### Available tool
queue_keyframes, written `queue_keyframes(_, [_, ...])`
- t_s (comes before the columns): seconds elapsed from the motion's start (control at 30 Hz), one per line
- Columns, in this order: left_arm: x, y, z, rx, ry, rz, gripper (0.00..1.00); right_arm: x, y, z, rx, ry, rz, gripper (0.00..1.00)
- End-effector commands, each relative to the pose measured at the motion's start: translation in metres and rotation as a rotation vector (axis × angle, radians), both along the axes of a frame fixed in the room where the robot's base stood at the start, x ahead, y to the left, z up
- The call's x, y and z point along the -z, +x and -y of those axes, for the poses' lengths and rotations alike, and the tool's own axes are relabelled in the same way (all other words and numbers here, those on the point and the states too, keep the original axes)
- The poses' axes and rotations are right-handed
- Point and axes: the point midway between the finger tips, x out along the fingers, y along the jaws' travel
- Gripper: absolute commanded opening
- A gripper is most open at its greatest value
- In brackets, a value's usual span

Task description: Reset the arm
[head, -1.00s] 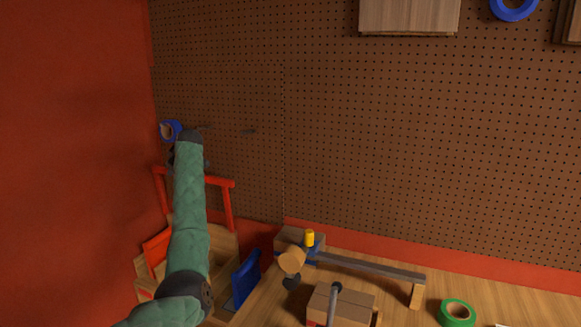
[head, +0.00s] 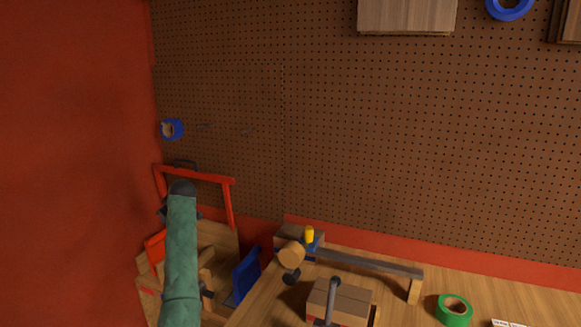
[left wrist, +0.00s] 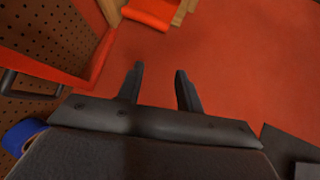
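My left arm, in a green sleeve, comes up from the bottom left of the head view, its tip in front of a red-framed wooden rack. My left gripper (left wrist: 156,86) shows in the left wrist view with its two dark fingers apart and nothing between them. In the head view it is mostly hidden behind the arm's end. A blue tape roll (head: 172,129) hangs on the pegboard above the arm tip, apart from it. A blue thing, probably that roll, shows at the lower left of the left wrist view (left wrist: 22,136). My right gripper is not in view.
The red rack (head: 205,178) is close around the arm tip. The workbench (head: 395,300) holds a wooden clamp-like assembly with a yellow knob (head: 309,234), a wooden block (head: 345,299) and a green tape roll (head: 455,309). A red wall (head: 70,160) is at left.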

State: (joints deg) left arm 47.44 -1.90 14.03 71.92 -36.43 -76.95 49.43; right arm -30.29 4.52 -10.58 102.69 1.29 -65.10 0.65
Motion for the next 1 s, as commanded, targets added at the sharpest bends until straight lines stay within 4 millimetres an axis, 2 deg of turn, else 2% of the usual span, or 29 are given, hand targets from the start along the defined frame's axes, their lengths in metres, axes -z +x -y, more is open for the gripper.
queue_keyframes(0.03, [0.019, -0.014, 0.000, 0.014, 0.010, -0.019, 0.36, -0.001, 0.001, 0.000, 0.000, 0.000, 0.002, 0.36])
queue_keyframes(0.1, [0.039, -0.030, 0.001, 0.039, 0.020, -0.042, 0.36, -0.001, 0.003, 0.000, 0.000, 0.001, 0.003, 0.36])
queue_keyframes(0.27, [0.084, -0.070, 0.007, 0.102, 0.044, -0.096, 0.36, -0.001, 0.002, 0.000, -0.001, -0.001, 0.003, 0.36])
queue_keyframes(0.5, [0.145, -0.136, 0.020, 0.208, 0.076, -0.178, 0.36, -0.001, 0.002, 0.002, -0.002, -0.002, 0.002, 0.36])
queue_keyframes(0.77, [0.198, -0.214, 0.044, 0.341, 0.104, -0.263, 0.36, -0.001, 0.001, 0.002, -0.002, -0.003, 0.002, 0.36])
queue_keyframes(1.0, [0.238, -0.292, 0.070, 0.479, 0.121, -0.339, 0.36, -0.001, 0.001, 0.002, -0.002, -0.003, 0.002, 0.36])
